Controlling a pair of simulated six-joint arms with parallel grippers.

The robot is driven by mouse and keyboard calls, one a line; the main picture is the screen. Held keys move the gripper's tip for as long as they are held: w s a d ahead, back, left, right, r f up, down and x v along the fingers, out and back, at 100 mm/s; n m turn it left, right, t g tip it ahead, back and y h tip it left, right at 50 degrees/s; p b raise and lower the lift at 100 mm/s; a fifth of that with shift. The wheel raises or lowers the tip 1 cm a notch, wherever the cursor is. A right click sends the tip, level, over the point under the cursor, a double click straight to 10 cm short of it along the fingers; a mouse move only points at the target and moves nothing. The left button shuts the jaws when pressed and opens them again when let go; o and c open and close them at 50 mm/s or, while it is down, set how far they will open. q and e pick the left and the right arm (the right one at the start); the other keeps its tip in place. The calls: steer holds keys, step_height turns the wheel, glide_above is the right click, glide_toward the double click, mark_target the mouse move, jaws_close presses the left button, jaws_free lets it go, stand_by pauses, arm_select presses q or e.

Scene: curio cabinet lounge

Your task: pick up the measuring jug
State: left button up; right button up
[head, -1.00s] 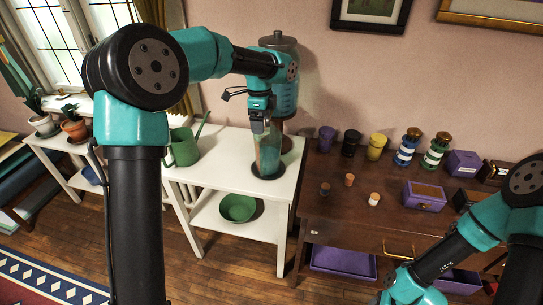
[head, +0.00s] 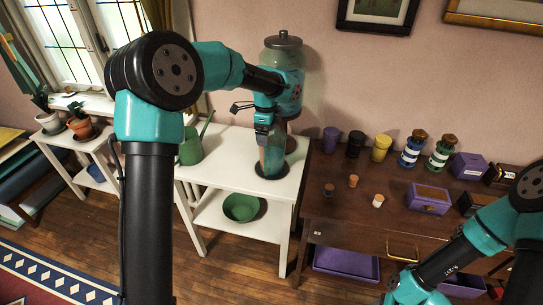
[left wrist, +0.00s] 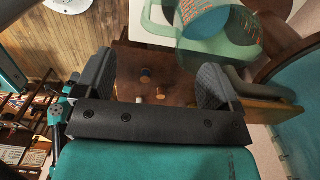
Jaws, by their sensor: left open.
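The measuring jug (head: 273,158) is a see-through greenish vessel with reddish marks, standing upright on a dark round mat (head: 260,173) on the white table. In the left wrist view a green-tinted vessel with reddish marks, seemingly the jug (left wrist: 205,20), is near the top edge, beyond the fingers. My left gripper (head: 264,132) is over the jug's top in the head view and hides part of its rim. In the left wrist view my left gripper (left wrist: 156,82) is open, its dark fingers wide apart with nothing between them. My right arm shows at lower right, its gripper cut off.
A lidded glass dispenser (head: 284,60) stands close behind the jug. A green watering can (head: 190,150) is to its left. A green bowl (head: 241,207) sits on the lower shelf. The brown desk (head: 330,215) at right holds cups, corks, striped jars and purple boxes.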

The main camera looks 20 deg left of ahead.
mark_target(267, 151)
arm_select(q)
steer(key=shift+f, duration=2.15)
step_height(267, 151, down, 6)
steer(key=shift+r, duration=0.1)
steer(key=c, duration=1.6)
